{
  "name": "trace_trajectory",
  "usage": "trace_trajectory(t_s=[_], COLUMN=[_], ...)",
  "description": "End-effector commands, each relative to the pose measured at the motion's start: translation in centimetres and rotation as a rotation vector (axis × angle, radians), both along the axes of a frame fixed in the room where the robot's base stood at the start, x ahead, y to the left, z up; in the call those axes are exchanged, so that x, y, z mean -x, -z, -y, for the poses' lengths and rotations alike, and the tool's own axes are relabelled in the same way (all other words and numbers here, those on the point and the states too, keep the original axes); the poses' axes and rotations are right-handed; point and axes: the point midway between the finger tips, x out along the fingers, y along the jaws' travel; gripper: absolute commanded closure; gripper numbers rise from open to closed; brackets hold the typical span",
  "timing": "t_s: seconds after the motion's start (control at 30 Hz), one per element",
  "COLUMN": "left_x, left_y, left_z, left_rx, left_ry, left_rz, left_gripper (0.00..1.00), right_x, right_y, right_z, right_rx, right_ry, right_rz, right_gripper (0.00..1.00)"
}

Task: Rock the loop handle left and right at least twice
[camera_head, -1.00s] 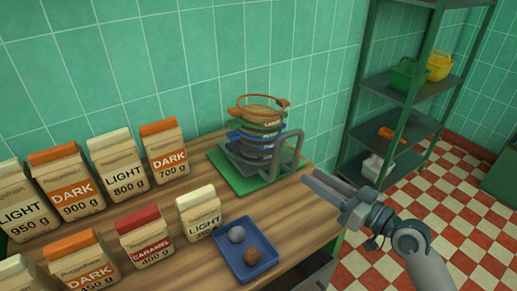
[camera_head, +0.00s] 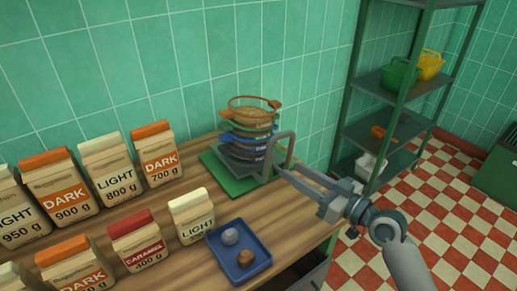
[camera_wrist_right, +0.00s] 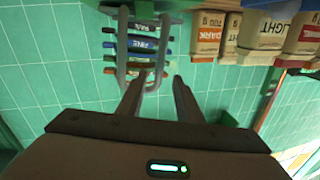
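A grey loop handle (camera_head: 281,147) rises at the right side of a stack of coloured sieves (camera_head: 250,125). The stack stands on a green base (camera_head: 222,176) on the wooden bench, with an orange-rimmed sieve on top. My right gripper (camera_head: 287,170) is just right of the loop handle, with its fingertips close to the handle's lower part. In the right wrist view the loop handle (camera_wrist_right: 164,45) shows beyond the fingers (camera_wrist_right: 158,82), which are apart with a gap between them. I cannot tell whether they touch it. My left gripper is not in view.
Several labelled bags (camera_head: 110,168) stand at the left. The tiled wall is behind, and a green shelf rack (camera_head: 385,92) stands at the right.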

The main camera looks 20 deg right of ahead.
Motion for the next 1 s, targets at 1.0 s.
trace_trajectory(t_s=[1.0], left_x=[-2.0], left_y=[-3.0], left_z=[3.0], left_rx=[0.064], left_ry=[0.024], left_rz=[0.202], left_gripper=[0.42], right_x=[-12.0], right_y=[0.0], right_z=[-7.3], right_rx=[-0.001], right_ry=[-0.001], right_rz=[-0.002], right_gripper=[0.67])
